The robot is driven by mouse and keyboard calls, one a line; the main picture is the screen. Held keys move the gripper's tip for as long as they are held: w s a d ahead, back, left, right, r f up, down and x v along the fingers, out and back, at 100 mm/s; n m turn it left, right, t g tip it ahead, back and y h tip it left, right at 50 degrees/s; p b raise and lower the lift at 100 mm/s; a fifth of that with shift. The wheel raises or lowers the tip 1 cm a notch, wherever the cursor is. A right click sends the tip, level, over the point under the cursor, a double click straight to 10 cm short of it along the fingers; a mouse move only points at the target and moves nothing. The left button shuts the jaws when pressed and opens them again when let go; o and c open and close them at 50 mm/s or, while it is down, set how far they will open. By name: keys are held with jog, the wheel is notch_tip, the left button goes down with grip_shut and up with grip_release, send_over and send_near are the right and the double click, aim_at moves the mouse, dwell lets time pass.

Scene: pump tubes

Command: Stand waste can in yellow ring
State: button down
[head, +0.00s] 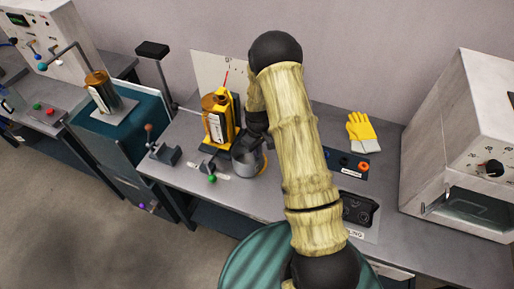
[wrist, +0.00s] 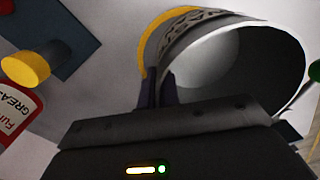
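The waste can (head: 245,164) is a grey, open-topped metal cylinder near the middle of the bench in the head view. In the wrist view the waste can (wrist: 240,65) fills the upper right, its mouth facing the camera and dark lettering on its side. The yellow ring (head: 265,165) shows as an arc along the can's right side, and as an arc beside the can in the wrist view (wrist: 152,45). Whether the can's base is down inside it is hidden. My gripper (head: 257,143) is at the can's rim, its dark fingers (wrist: 158,92) close together on the can's wall.
An amber bottle in a yellow holder (head: 218,120) stands close left of the can. A small green knob (head: 212,178) is in front. Yellow gloves (head: 361,130), a dark control box (head: 357,209) and a large white cabinet (head: 470,145) are to the right.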

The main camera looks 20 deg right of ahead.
jog(key=shift+f, duration=0.15)
jog(key=c, duration=1.6)
grip_release()
jog(key=shift+c, duration=0.2)
jog(key=shift+w, duration=0.1)
jog(key=shift+r, duration=0.35)
notch_tip(320, 180, up, 11)
jog(key=shift+f+b, duration=0.15)
jog(key=shift+b, duration=0.75)
jog(key=shift+r, duration=0.45)
